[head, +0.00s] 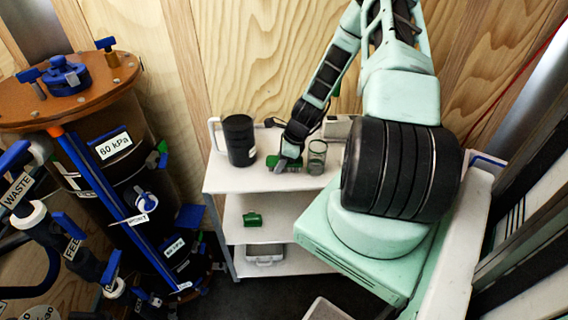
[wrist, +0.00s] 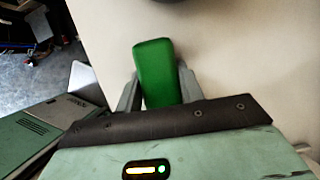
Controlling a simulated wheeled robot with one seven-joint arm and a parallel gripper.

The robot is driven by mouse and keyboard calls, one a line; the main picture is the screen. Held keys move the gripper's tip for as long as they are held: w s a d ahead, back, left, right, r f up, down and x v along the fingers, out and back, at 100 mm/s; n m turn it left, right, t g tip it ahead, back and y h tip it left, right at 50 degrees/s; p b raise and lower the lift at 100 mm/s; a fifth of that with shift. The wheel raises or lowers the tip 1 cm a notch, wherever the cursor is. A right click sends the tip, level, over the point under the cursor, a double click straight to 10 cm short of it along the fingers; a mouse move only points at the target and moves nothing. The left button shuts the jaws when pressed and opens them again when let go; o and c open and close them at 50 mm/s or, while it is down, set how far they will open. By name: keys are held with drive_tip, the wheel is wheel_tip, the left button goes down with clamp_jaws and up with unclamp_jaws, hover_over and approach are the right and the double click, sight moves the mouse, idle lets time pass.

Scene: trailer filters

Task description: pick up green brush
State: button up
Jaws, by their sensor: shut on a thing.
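The green brush (head: 277,162) is on the top shelf of the white cart in the head view, at my gripper's fingers. In the wrist view the green brush (wrist: 155,72) shows as a rounded green block between the two grey fingers. My gripper (head: 284,165) reaches down to the top shelf and is shut on the brush. In the wrist view my gripper (wrist: 157,88) has a finger on each side of it. The brush's lower end is hidden behind the dark wrist cover. I cannot tell whether the brush still touches the shelf.
The white cart (head: 225,180) has a black canister (head: 239,140) left of the brush and a clear greenish jar (head: 317,157) close on its right. A green object (head: 252,219) lies on the middle shelf. A large filter tank (head: 100,130) with blue valves stands at left.

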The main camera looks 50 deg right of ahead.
wheel_tip(320, 180, up, 18)
drive_tip(key=b, duration=0.1)
drive_tip(key=shift+r, duration=0.15)
idle(0.6)
